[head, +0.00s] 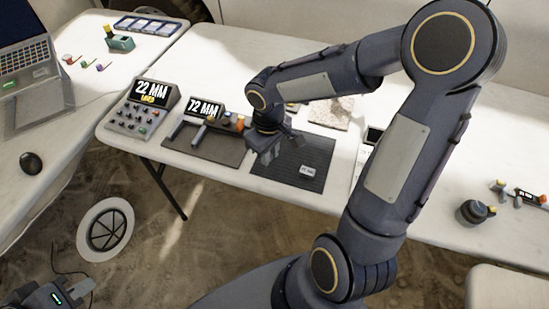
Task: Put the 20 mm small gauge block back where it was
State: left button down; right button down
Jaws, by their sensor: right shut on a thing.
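My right gripper (266,158) is low over the table, between two dark mats. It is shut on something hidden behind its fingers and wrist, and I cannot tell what. A small grey block with a white label (307,171) lies on the right dark mat (285,178), to the right of my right gripper; its label is too small to read. My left gripper (82,291) is at the bottom left corner, away from the table and partly cut off; its opening is unclear.
A console (145,100) reads "22 MM". A stone slab (331,113) lies behind. A dark round item (475,212) is at right.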

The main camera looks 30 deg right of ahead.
aim_at(274, 166)
jog(key=f, duration=0.1)
jog(key=w+d+f, duration=0.1)
jog(key=d, duration=0.1)
jog(key=shift+w+f, duration=0.25)
jog(key=shift+f, duration=0.15)
jog(key=shift+w+d+f+b, duration=0.15)
jog(key=shift+f+b, duration=0.15)
jog(key=shift+f, duration=1.45)
jog(key=shift+f, duration=0.15)
jog(key=c, duration=1.3)
grip_release()
